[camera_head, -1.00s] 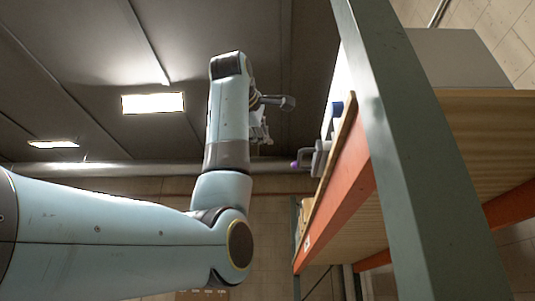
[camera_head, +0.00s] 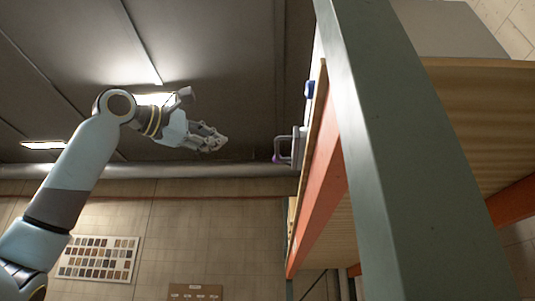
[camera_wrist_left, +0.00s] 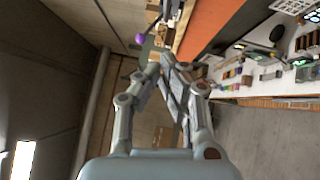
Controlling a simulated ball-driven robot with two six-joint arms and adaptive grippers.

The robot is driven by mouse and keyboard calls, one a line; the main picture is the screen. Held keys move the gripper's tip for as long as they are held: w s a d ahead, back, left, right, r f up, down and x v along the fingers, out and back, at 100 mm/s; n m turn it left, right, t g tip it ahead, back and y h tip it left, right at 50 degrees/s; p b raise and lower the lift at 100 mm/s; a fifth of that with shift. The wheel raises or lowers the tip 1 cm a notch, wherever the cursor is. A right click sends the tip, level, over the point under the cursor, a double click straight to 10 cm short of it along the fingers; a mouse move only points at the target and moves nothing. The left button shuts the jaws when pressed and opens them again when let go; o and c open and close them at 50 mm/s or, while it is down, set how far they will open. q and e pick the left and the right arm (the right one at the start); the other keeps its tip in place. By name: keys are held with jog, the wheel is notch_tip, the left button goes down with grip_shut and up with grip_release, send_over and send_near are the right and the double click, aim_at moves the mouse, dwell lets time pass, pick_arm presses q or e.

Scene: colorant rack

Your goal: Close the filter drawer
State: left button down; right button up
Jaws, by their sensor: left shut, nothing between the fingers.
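A grey bracket-like handle (camera_head: 285,148) sticks out from the shelf edge in the head view, with a purple knob (camera_head: 276,159) at its lower end. It may belong to the filter drawer, but the drawer body is hidden by the rack, and I cannot tell how far it is open. My left gripper (camera_head: 220,141) points right toward the handle, shut and empty, with a clear gap between them. In the left wrist view the gripper (camera_wrist_left: 174,62) is also seen, with a purple ball (camera_wrist_left: 139,38) beyond it. My right gripper is not in view.
A grey-green rack post (camera_head: 400,150) stands close on the right, before an orange beam (camera_head: 325,185) and wooden shelf. A blue item (camera_head: 310,89) sits above the handle. The wrist view shows a cluttered white worktop (camera_wrist_left: 225,95). Air left of the rack is clear.

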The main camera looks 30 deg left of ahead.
pick_arm(q)
jog(key=d+p+x, duration=0.1)
jog(key=p+x, duration=0.7)
jog(key=x, duration=0.5)
jog(key=shift+s+d+f+p, duration=0.15)
jog(key=shift+s+d+p, duration=0.15)
jog(key=shift+d, duration=0.1)
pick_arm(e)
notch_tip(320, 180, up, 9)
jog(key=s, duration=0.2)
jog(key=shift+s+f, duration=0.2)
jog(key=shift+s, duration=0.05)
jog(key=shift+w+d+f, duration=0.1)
